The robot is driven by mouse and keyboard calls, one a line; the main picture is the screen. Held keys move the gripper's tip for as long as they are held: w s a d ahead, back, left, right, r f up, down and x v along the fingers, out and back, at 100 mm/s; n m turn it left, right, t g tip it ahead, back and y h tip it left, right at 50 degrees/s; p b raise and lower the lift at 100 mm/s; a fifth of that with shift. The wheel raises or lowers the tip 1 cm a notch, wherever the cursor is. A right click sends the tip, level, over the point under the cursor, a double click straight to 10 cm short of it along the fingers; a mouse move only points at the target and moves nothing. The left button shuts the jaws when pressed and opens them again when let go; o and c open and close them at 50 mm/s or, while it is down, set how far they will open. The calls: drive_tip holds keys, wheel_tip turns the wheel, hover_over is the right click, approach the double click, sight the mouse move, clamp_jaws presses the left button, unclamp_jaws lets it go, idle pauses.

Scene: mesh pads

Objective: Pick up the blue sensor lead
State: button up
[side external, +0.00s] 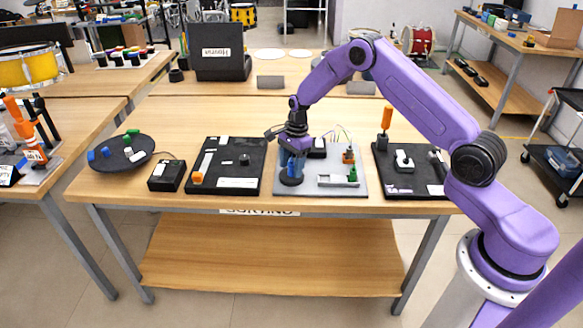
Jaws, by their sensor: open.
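My gripper (291,148) is open, pointing down over the left part of a grey board (328,190) on the wooden table. A blue piece (284,160), which may be the blue sensor lead, shows just below the gripper at the board's left side. A dark round part (291,181) sits just in front of it. The gripper partly covers this area, and I cannot tell whether the fingers touch the blue piece. Thin wires (342,134) rise behind the board.
A black board (255,148) with white and orange parts lies left of the grey board. Another black board (410,187) with an upright orange-handled tool (387,118) lies to the right. A small black box (166,176) sits near the round dish (118,168). The table behind the boards is mostly clear.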

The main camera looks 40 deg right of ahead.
drive_tip(key=c, duration=1)
drive_tip(key=shift+r, duration=0.1)
